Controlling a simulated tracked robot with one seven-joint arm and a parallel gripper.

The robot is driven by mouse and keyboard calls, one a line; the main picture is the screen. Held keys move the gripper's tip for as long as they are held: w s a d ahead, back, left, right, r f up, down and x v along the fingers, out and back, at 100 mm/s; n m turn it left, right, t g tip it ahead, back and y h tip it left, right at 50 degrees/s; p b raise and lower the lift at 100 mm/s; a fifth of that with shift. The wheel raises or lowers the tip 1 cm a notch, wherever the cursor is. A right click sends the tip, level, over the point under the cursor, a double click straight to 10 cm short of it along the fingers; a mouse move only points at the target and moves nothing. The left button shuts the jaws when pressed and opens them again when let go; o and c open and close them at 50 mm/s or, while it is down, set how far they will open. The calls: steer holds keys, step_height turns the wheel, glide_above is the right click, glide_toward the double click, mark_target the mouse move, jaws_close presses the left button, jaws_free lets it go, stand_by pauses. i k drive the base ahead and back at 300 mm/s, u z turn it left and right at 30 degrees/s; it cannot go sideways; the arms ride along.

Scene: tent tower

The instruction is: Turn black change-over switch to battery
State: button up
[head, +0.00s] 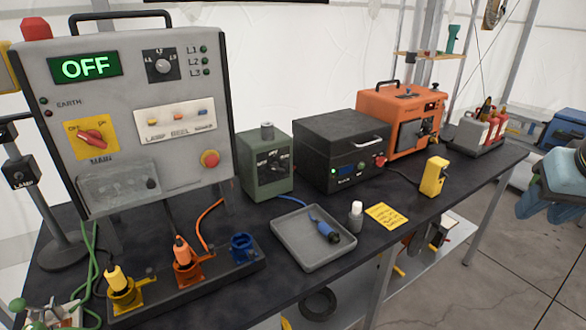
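A green box (265,165) stands on the dark table, right of the big grey panel. Its front has a black plate (273,161) with a small switch or knob, whose labels and setting are too small to read. The grey panel (125,110) has a round selector with a light knob on a black plate (163,66), beside lamps marked L1, L2 and L3. I cannot tell for certain which of these is the change-over switch. My gripper (545,208), blue-grey, is at the right edge, far from both and partly cut off. Whether it is open is unclear.
The panel display (85,67) reads OFF. A black box (342,150) and an orange unit (400,120) stand right of the green box. A grey tray (313,238) holding a blue connector (325,228), a white bottle (355,215) and a yellow device (433,177) are in front.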

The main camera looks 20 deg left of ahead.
mark_target(273, 166)
steer(key=u, duration=0.1)
steer(key=k, duration=1.1)
steer(key=u, duration=0.4)
steer(key=i, duration=1)
